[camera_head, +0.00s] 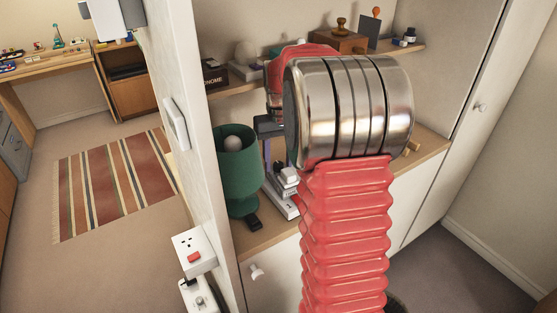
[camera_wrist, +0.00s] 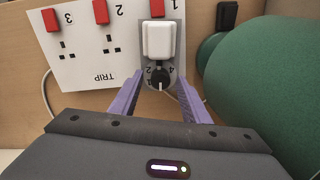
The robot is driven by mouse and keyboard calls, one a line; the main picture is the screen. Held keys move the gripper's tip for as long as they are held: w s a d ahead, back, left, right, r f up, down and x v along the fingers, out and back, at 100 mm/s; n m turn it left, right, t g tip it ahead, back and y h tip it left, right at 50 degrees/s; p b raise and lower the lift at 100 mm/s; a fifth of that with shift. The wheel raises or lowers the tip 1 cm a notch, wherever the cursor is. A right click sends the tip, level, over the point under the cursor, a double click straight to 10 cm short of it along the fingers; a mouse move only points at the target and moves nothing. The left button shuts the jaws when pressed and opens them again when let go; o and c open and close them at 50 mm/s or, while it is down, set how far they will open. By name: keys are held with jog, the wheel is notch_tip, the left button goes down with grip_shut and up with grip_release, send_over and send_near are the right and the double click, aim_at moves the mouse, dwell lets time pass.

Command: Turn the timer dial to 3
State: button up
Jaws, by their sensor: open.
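The dial's white pointer mark points down in that picture. A 2 shows to its upper left and a 4 to its upper right; I cannot read a 3 on the plate. My gripper (camera_wrist: 160,76) is open, with one purple finger on each side of the dial. I cannot tell whether they touch it. In the head view my arm hides most of the gripper and the dial.
The white power strip (camera_wrist: 85,60) has red switches marked 1, 2 and 3. The green lamp (camera_head: 239,170) stands left of my arm and fills the right of the wrist view (camera_wrist: 265,85). A shelf (camera_head: 240,88) with small objects is above; a wall edge is at left.

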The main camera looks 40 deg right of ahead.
aim_at(279, 163)
jog(key=shift+r, duration=0.1)
notch_tip(279, 163, up, 14)
jog(key=shift+d+f, duration=0.15)
jog(key=shift+f, duration=0.05)
dwell(0.4)
dwell(0.5)
